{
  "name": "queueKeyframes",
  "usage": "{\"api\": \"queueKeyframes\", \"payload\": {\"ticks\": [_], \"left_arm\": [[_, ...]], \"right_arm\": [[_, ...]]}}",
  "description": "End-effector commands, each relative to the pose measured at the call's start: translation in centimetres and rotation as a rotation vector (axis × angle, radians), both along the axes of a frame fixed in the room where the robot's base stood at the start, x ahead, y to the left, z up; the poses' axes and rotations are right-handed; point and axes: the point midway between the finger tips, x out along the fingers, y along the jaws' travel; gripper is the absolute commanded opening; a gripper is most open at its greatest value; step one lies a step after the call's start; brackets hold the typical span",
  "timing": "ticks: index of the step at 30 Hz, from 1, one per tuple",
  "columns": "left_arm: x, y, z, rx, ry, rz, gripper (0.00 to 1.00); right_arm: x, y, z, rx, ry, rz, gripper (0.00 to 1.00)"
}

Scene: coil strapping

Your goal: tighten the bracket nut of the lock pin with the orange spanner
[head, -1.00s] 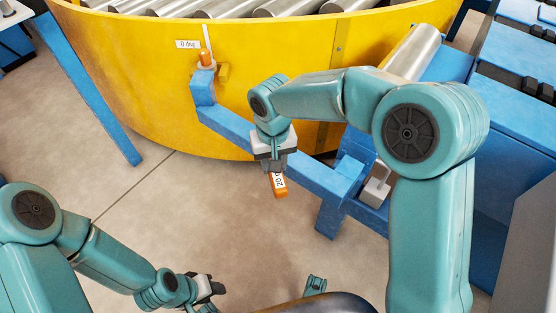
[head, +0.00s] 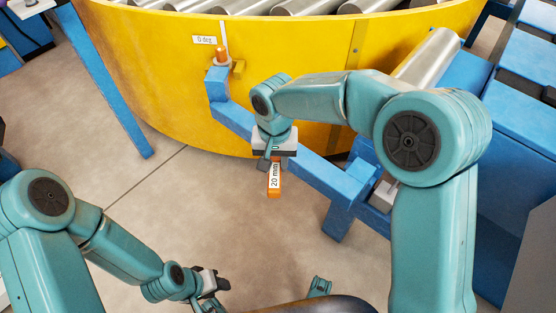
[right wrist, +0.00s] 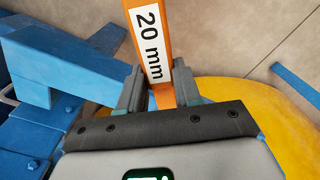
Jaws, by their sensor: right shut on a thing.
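The orange spanner (head: 275,188), labelled "20 mm", hangs from my right gripper (head: 270,164) over open floor. In the right wrist view, both fingers of that gripper (right wrist: 155,95) are shut on the spanner (right wrist: 147,28); its ends are not fully visible. A copper-coloured pin (head: 221,54), which looks like the lock pin, stands at the far left end of the blue bracket arm (head: 218,84), beside the yellow drum wall. The nut cannot be made out. The spanner is apart from the pin, nearer and to the right. My left gripper (head: 215,284) is low in the head view, its jaws unclear.
The yellow round wall (head: 300,50) with rollers on top fills the back, with a "0 deg" label (head: 204,40). A blue beam (head: 310,170) runs below my right arm to blue framework (head: 525,130) at right. Bare floor (head: 180,200) lies at left centre.

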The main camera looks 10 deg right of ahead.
Motion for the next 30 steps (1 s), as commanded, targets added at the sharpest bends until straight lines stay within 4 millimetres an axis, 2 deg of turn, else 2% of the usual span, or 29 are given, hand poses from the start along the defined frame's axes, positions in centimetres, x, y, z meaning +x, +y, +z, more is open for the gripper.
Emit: {"api": "queueKeyframes", "payload": {"ticks": [8,21,30], "left_arm": [[0.0,0.0,0.0,0.000,0.000,0.000,0.43],[0.0,0.0,0.2,0.000,0.000,0.000,0.43],[0.0,0.0,0.2,0.000,0.000,0.000,0.43]], "right_arm": [[0.2,0.2,0.1,0.001,-0.004,-0.012,0.00],[0.8,2.0,0.1,0.001,-0.003,-0.195,0.00],[0.8,2.1,0.1,0.001,-0.003,-0.207,0.00]]}}
